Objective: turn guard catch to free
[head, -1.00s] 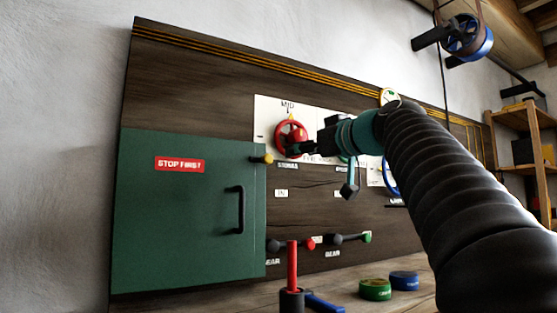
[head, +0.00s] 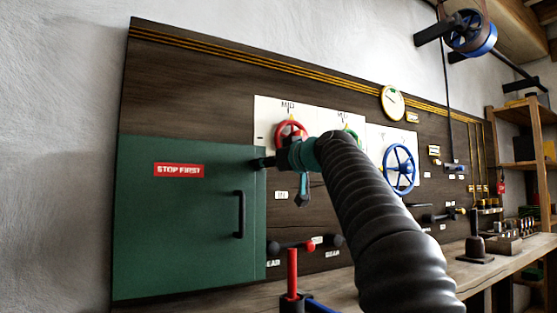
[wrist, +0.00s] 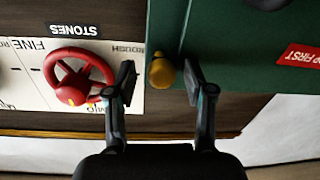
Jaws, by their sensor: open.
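The guard catch is a small yellow knob (wrist: 162,72) at the edge of the green guard door (wrist: 225,35). In the wrist view, upside down, it sits between the two spread fingers of my gripper (wrist: 160,85), apart from both of them. In the head view my gripper (head: 268,162) is at the door's upper right edge and hides the knob. The green door (head: 180,235) lies flat against the dark panel, with a black handle (head: 239,214) and a red STOP FIRST label (head: 179,170).
A red handwheel (wrist: 80,80) marked STONES stands close beside one finger. A blue handwheel (head: 400,169) and a gauge (head: 392,103) are further right. Below are the gear levers (head: 290,246) and an upright red lever (head: 292,272). A bench with a shelf stands at right.

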